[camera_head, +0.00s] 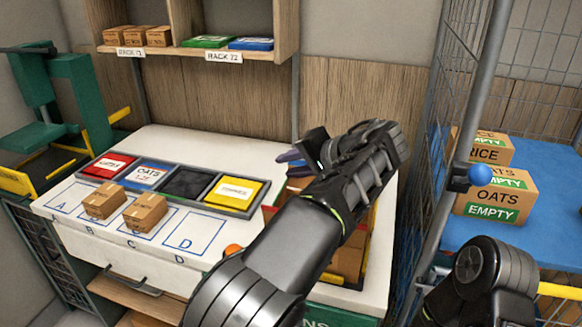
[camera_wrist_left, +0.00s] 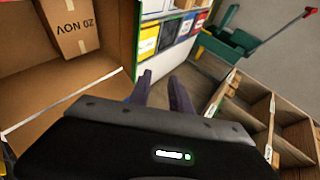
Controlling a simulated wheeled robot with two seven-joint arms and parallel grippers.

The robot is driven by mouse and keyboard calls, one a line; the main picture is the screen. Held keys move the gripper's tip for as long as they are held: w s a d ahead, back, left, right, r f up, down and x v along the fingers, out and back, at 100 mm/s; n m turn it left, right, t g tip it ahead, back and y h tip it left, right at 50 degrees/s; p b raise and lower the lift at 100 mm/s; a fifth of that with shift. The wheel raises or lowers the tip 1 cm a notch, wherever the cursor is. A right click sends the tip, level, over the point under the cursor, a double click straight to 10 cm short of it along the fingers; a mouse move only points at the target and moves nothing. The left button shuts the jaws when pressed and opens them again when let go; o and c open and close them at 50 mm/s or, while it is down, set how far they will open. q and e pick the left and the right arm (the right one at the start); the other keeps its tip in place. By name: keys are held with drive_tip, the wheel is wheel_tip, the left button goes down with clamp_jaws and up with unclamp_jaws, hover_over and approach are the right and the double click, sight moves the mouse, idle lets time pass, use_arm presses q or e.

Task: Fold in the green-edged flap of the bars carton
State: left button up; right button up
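The open brown carton (camera_head: 349,258) stands at the right end of the white table, largely hidden behind my left arm. A red edge shows on its left and a yellow edge on its right. In the left wrist view its brown cardboard (camera_wrist_left: 100,72) fills the left side, with a box marked "20 NOV" (camera_wrist_left: 72,22) there. My right gripper is out of view.
Red, blue, black and yellow bins (camera_head: 234,193) line the table, with two small boxes (camera_head: 145,212) in front. A wire cage with a pole stands right, beside a blue surface holding oats and rice boxes (camera_head: 497,194). A shelf (camera_head: 190,49) hangs behind.

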sight(282, 189)
use_arm(q)
drive_tip(key=a+r+n+g+h+p, duration=0.2)
drive_tip(key=a+h+p, duration=0.2)
drive_tip(key=a, duration=0.3)
drive_tip(key=s+d+f+g+h, duration=0.1)
drive_tip(key=s+d+f+h, duration=0.1)
drive_tip(key=d, duration=0.3)
drive_tip(key=shift+s+d+f+h, duration=0.25)
drive_tip(key=shift+s+h, duration=0.1)
drive_tip(key=shift+h, duration=0.25)
drive_tip(key=p+x, duration=0.1)
drive_tip(key=x, duration=0.6)
drive_tip(key=shift+w+f, duration=0.15)
drive_tip(key=shift+f, duration=0.15)
clamp_jaws()
